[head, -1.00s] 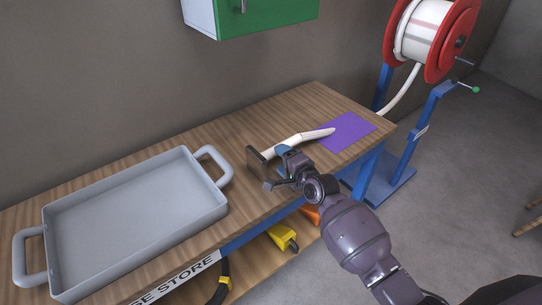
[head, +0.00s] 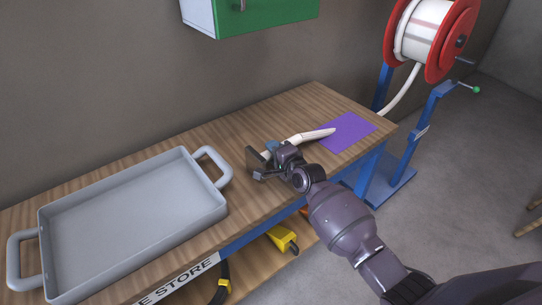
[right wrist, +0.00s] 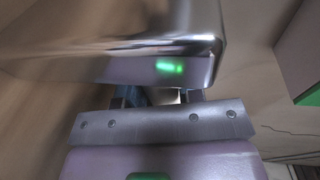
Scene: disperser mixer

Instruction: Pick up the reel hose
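The white reel hose (head: 311,136) lies on the wooden bench, with one end on the purple mat (head: 350,130). Another length of it (head: 402,91) runs down from the red reel (head: 451,43). My right gripper (head: 273,147) is at the left part of the hose on the bench, and its body hides some of it. In the right wrist view the two dark fingers (right wrist: 160,96) stand apart with a pale patch between them. Whether they press on the hose is not clear. My left gripper is not in view.
A grey tray (head: 130,228) is on the left. A green cabinet (head: 268,14) hangs above. A yellow tool (head: 283,239) is below.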

